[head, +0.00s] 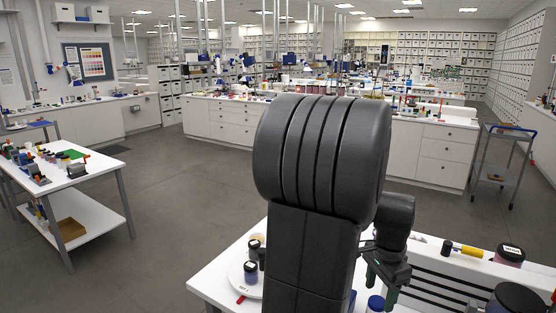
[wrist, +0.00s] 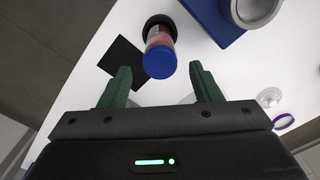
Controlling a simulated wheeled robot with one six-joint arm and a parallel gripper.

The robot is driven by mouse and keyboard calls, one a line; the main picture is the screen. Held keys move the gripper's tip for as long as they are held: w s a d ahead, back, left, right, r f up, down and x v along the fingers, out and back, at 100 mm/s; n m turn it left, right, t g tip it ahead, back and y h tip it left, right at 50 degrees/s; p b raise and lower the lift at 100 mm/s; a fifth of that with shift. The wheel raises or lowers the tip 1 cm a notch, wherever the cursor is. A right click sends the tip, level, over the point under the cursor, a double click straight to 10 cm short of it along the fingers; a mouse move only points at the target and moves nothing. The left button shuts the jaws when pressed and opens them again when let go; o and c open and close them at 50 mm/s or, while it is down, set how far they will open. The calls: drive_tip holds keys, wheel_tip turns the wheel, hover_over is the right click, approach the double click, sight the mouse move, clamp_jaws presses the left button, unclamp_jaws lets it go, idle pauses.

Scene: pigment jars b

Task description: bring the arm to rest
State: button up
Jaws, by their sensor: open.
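My gripper (head: 381,287) hangs over the near white table in the head view, with its dark green fingers partly behind my arm. In the wrist view my gripper (wrist: 161,70) is open, its two green fingers wide apart with nothing held. A jar with a blue lid and reddish body (wrist: 160,60) shows between and beyond the fingertips, apart from both. Its far end meets a dark round shape. A blue lid (head: 375,302) shows below the gripper in the head view.
Jars with dark lids (head: 250,271) stand on a round white plate at the table's left. At right are a yellow-handled tool (head: 468,251) and another jar (head: 509,256). In the wrist view a blue block (wrist: 212,18) bears a metal dish. Open floor (head: 160,210) lies left.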

wheel_tip(320, 180, down, 2)
drive_tip(key=shift+n, duration=1)
